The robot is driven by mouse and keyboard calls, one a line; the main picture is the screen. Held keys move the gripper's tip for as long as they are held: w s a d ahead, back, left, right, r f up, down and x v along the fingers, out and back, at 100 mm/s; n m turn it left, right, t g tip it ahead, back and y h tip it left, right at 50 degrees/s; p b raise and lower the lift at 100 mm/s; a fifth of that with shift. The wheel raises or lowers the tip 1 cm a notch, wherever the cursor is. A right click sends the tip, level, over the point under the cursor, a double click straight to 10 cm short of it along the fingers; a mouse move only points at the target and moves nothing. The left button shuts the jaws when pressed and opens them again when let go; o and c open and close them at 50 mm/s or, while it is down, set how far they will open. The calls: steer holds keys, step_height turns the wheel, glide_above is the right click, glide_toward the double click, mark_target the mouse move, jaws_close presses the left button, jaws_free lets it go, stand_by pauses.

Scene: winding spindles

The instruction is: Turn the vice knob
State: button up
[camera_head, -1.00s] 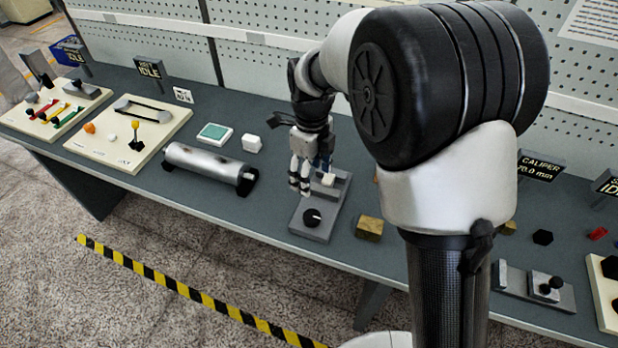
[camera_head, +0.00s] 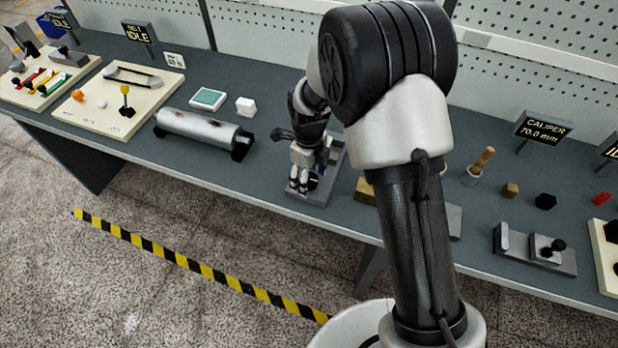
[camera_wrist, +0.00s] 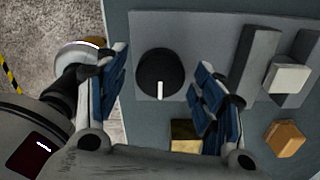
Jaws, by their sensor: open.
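The vice knob (camera_wrist: 157,75) is a black round dial with a white pointer line. It sits on the grey vice base plate (camera_wrist: 205,28) in the wrist view. The grey vice jaws (camera_wrist: 251,60) stand to its right, with a white block (camera_wrist: 288,78) by them. My gripper (camera_wrist: 157,88) is open, with blue finger pads on either side of the knob in the picture. I cannot tell whether they touch it. In the head view my gripper (camera_head: 300,186) is over the front of the vice plate (camera_head: 333,165) and hides the knob.
A brass block (camera_head: 364,190) stands right of the vice, partly behind my arm. A silver cylinder (camera_head: 200,130) on black supports lies to the left, near a white block (camera_head: 245,105) and a green-topped pad (camera_head: 207,98). A caliper fixture (camera_head: 535,250) stands farther right.

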steer(key=shift+f, duration=0.15)
steer(key=c, duration=1)
steer(key=shift+c, duration=0.2)
